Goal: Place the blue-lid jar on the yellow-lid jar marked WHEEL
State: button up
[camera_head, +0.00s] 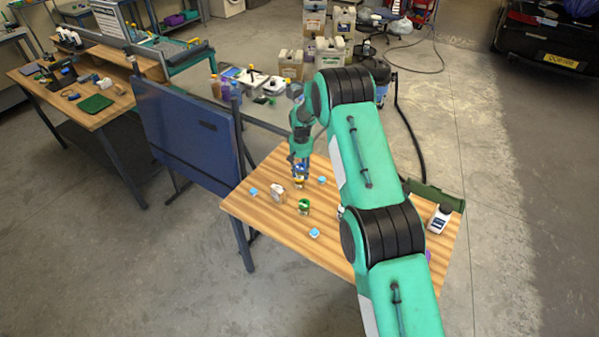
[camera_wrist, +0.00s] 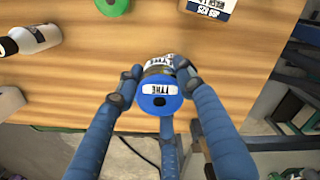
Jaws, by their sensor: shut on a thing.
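My gripper (camera_head: 299,163) is over the wooden table. In the wrist view my gripper (camera_wrist: 158,76) has its fingers closed on either side of a jar with a blue lid (camera_wrist: 160,97). The white label on the lid seems to read TYRE. A pale lettered band of a jar shows behind the lid, between the fingers. In the head view a yellow patch (camera_head: 300,179) shows just under the fingers, perhaps the yellow-lid jar. I cannot read WHEEL on it or tell whether the two jars touch.
A green-lid jar (camera_head: 304,206) and a whitish box (camera_head: 278,192) stand close by on the table (camera_head: 345,252). Small blue-and-white items (camera_head: 314,232) lie around them. A blue panel (camera_head: 185,130) stands at the left.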

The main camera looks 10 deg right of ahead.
aim_at(299, 166)
jog(key=shift+w+f, duration=0.15)
jog(key=shift+w, duration=1.7)
jog(key=shift+f, duration=1.8)
jog(key=shift+f, duration=0.15)
jog(key=o, duration=1)
jog(key=shift+o, duration=0.2)
jog(key=shift+r, duration=0.25)
notch_tip(299, 166, up, 12)
